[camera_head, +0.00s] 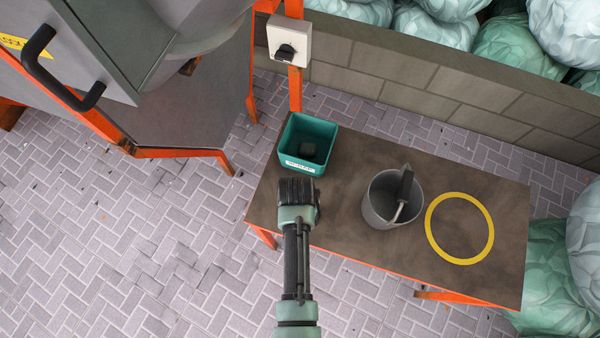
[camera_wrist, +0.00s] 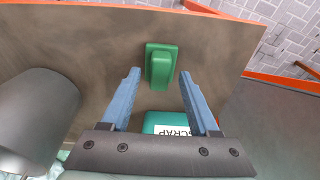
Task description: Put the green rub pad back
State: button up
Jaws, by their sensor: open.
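The green rub pad (camera_wrist: 161,66) lies on the brown bench top in the wrist view, a block with a raised grip on a flatter base. It does not show in the head view, where my arm covers that part of the bench. My gripper (camera_wrist: 160,73) is open, with its two blue fingers apart and the pad in line between the tips. Nothing is held. I cannot tell the height of the tips above the pad. In the head view my gripper (camera_head: 298,190) is over the bench's left part, just in front of the teal scrap bin (camera_head: 288,150).
The scrap bin, with a dark block (camera_head: 307,150) inside, also shows in the wrist view (camera_wrist: 152,120). A grey bucket (camera_head: 375,212) with a dark-gripped handle stands right of my gripper. A yellow ring (camera_head: 459,262) marks bare bench top farther right. A block wall (camera_head: 440,85) runs behind.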

notch_tip(320, 180, up, 11)
jog(key=s+p, duration=0.1)
jog(key=shift+s+a+f, duration=0.15)
jog(key=shift+a+f, duration=0.05)
jog(key=shift+a, duration=0.05)
dwell(0.5)
